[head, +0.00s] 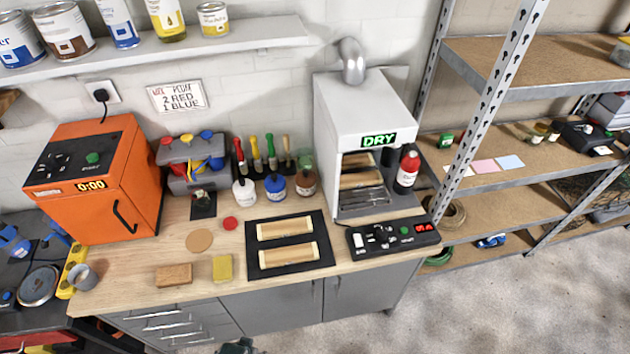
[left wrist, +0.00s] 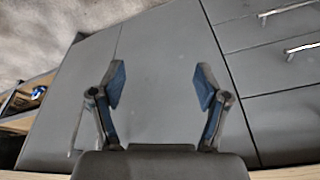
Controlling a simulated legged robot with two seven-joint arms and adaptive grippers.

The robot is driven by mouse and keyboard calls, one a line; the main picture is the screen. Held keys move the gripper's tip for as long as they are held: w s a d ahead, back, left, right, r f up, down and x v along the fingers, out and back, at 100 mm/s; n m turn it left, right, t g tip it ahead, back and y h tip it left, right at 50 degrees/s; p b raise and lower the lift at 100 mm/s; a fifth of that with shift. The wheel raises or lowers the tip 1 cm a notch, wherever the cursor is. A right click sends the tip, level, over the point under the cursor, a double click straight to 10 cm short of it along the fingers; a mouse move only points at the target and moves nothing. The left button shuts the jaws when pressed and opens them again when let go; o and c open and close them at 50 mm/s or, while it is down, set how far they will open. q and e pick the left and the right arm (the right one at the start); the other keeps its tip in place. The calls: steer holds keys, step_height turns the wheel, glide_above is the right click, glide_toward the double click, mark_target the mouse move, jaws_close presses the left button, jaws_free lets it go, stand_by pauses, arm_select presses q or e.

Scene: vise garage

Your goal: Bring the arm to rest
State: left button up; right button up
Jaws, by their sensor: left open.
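My left gripper (left wrist: 160,84) shows in the left wrist view with its two blue-padded fingers spread wide and nothing between them. It is in front of the grey cabinet doors (left wrist: 165,60), below the worktop. In the head view only a small dark piece shows at the bottom edge, probably part of my left arm or gripper; its fingers cannot be made out there. My right gripper is in neither view.
The wooden worktop (head: 200,265) holds an orange oven (head: 130,190), a black tray (head: 262,271) with two wooden pieces, a white dryer marked DRY (head: 345,110), a control box (head: 393,235) and small paint jars. Metal shelves (head: 520,200) stand right. The floor (head: 520,300) is clear.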

arm_select(q)
steer(key=s+a+f+g, duration=0.1)
steer(key=s+f, duration=0.2)
steer(key=f, duration=0.7)
steer(key=s+f, duration=0.3)
steer(key=f, duration=0.6)
steer(key=s+a+f+g, duration=0.1)
steer(key=s+a+f, duration=0.1)
steer(key=s+f, duration=1)
steer(key=s, duration=0.3)
steer(key=shift+a+b, duration=0.3)
steer(key=shift+a, duration=0.05)
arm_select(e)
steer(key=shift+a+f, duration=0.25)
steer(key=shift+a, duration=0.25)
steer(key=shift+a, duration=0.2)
